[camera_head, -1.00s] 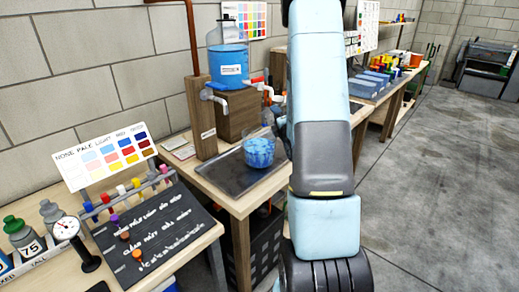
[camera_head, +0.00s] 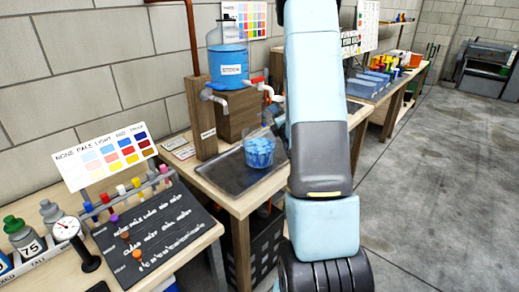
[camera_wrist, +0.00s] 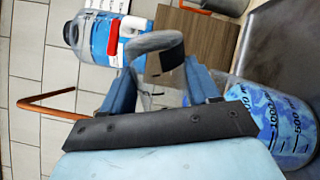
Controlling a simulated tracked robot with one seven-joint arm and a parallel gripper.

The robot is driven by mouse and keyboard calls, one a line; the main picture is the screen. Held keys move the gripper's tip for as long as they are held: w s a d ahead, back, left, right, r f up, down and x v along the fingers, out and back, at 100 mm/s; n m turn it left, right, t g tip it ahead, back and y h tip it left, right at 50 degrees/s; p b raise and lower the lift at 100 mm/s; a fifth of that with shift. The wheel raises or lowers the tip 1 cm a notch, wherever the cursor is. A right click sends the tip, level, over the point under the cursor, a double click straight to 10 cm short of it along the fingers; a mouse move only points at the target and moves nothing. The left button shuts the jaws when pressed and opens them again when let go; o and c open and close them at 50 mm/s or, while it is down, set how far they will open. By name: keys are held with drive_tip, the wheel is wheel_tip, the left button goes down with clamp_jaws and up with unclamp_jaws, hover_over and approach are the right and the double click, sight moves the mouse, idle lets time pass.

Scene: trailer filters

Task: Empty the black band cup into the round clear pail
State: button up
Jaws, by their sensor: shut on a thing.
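The round clear pail (camera_head: 259,155) stands on the dark tray and holds blue contents. It also shows at the right of the wrist view (camera_wrist: 287,125), with black volume marks on its wall. My arm hides most of the gripper and cup in the head view.
A blue water jug (camera_head: 228,65) with a tap stands on a wooden block (camera_head: 238,112) behind the pail. The dark tray (camera_head: 225,178) has bare space left of the pail. A colour chart (camera_head: 105,155), vial rack and dial gauge (camera_head: 66,229) stand on the left bench.

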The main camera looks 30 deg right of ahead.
drive_tip(key=shift+w+a+r+n+y, duration=0.1)
drive_tip(key=shift+a+r+n, duration=0.2)
drive_tip(key=shift+n, duration=0.4)
drive_tip(key=shift+a+r+n+y, duration=0.1)
drive_tip(key=shift+a+n, duration=0.25)
drive_tip(key=shift+n, duration=0.35)
drive_tip(key=shift+w+a+r+n+y, duration=0.1)
drive_tip(key=shift+a+r+n, duration=0.2)
drive_tip(key=shift+n, duration=0.4)
idle(1.0)
drive_tip(key=shift+f, duration=0.1)
idle(0.7)
drive_tip(key=m, duration=0.1)
drive_tip(key=d+f+m, duration=0.1)
drive_tip(key=m, duration=0.1)
drive_tip(key=shift+s+d, duration=0.2)
drive_tip(key=shift+d, duration=0.1)
drive_tip(key=shift+d+f+m, duration=0.1)
drive_tip(key=shift+m, duration=0.6)
drive_tip(key=shift+f, duration=0.1)
